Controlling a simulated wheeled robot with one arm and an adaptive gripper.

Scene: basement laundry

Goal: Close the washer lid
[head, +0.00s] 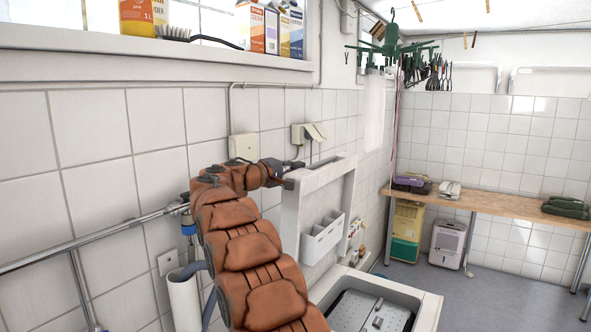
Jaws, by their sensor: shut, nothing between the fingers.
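The washer (428,311) is a white top-loader at the bottom of the head view, its top open on a grey metal inner hatch (350,312). Its white lid (291,222) stands upright near the tiled wall, its inner side with white dispenser compartments (322,240) facing right. My orange-brown arm reaches up from the bottom. My gripper (287,174) is shut and empty at the lid's upper left edge. I cannot tell whether it touches the lid. The lid's lower left part is hidden behind my arm.
A metal pipe (110,234) and a white tube (184,298) are left of my arm. Wall sockets (243,147) sit behind the gripper. A ledge (150,68) with boxes is above. A wooden bench (500,206) stands at the back right, with open floor before it.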

